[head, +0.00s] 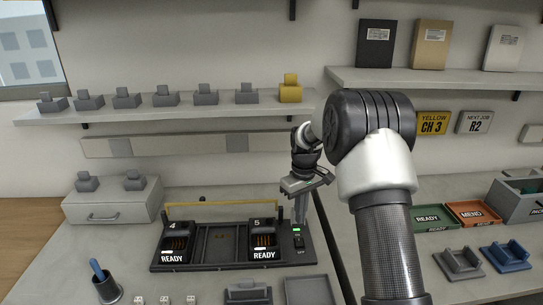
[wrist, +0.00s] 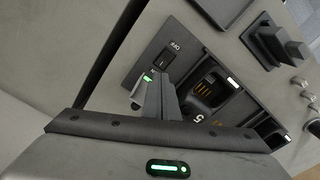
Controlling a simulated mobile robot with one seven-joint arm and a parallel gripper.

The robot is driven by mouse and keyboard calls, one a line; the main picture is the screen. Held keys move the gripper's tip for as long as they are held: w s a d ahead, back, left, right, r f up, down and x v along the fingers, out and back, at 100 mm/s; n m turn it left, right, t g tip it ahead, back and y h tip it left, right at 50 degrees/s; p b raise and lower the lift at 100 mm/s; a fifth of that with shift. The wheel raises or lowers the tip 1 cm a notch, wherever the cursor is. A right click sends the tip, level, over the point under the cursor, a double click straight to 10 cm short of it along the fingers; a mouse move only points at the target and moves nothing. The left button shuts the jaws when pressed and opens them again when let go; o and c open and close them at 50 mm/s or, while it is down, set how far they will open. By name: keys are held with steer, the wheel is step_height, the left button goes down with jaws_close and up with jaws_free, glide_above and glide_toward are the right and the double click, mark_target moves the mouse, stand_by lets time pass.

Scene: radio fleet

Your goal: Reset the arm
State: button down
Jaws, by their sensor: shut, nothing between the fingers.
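My gripper (head: 301,212) points down over the right end of the black charging dock (head: 205,262), close to its switch panel (head: 298,243). In the wrist view my gripper's fingers (wrist: 150,98) are shut together and empty. Their tips appear beside a small green light and the rocker switch (wrist: 166,60) marked OFF. Whether they touch the panel I cannot tell. The green light is lit in both views. My arm rises from the lower right and bends over to the dock.
A tool cup (head: 108,290) stands front left. Green READY (head: 433,219) and orange MEND (head: 473,213) trays lie right. Shelves line the wall behind.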

steer(key=s+r+m+t+p, duration=0.1)
steer(key=s+r+p, duration=0.2)
steer(key=s+r, duration=0.7)
steer(key=s+r+m+t+p, duration=0.2)
steer(key=s+r, duration=0.2)
steer(key=r, duration=1.2)
steer(key=s+r+m+t+p, duration=0.1)
steer(key=s+r+p, duration=0.1)
steer(key=s, duration=0.8)
steer(key=s+r+m+t+p, duration=0.1)
steer(key=s+r, duration=0.3)
steer(key=s, duration=0.5)
steer(key=shift+s+r+m+t+p, duration=0.15)
steer(key=shift+s+m+t+p, duration=0.15)
steer(key=shift+s+m+p, duration=0.25)
steer(key=shift+w, duration=0.15)
